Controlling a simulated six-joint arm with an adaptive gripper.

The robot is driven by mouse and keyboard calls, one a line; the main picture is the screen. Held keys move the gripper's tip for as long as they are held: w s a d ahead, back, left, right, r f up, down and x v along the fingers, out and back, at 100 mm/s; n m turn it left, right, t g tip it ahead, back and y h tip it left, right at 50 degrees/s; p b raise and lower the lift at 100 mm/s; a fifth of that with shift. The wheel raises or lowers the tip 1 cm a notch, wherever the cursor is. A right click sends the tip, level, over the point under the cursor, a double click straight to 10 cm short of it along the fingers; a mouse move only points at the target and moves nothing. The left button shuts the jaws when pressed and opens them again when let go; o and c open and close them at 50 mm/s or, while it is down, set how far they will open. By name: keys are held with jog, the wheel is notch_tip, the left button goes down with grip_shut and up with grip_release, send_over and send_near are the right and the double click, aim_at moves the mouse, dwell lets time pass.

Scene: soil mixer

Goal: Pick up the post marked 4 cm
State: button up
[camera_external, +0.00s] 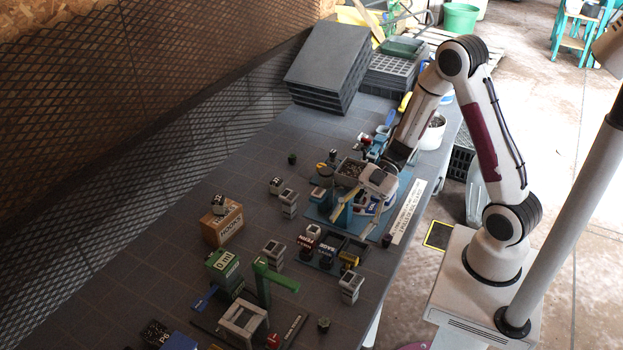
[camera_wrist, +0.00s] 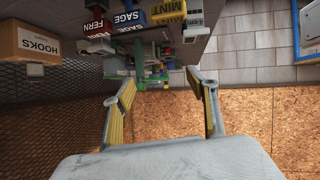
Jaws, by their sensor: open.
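Several small grey blocks with pale, dark-marked tops stand on the bench in the external view. They include one at the centre (camera_external: 289,201), one nearer the front (camera_external: 273,252) and one near the bench's right edge (camera_external: 350,287). They look like the posts, but their markings are too small to read, so I cannot tell which is marked 4 cm. My gripper (camera_external: 357,215) is above the blue board, apart from these blocks. In the wrist view my gripper (camera_wrist: 162,88) has its two yellow-lined fingers spread wide with nothing held between them.
A HOOKS box (camera_external: 222,226) stands left of centre with a small block on top. Labelled bins (camera_external: 328,246) for fern, sage and mint stand in front of my gripper. A green stand (camera_external: 264,283) rises nearer the front. Stacked black trays (camera_external: 327,63) fill the back.

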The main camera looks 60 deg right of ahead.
jog(key=s+g+y, duration=0.1)
jog(key=s, duration=0.1)
jog(key=s+g, duration=0.1)
jog(key=s+a+y, duration=0.1)
jog(key=s, duration=0.1)
jog(key=shift+s+r+n+g+y, duration=0.15)
jog(key=shift+s+n+g+y, duration=0.15)
jog(key=shift+n+g, duration=0.1)
send_near(356, 274)
jog(key=shift+f+x, duration=0.25)
jog(key=shift+x, duration=1)
jog(key=shift+w+a+f, duration=0.1)
jog(key=shift+a+f, duration=0.05)
jog(key=shift+a, duration=0.45)
jog(key=shift+a, duration=0.1)
jog(key=shift+x, duration=2.95)
jog(key=c, duration=1.3)
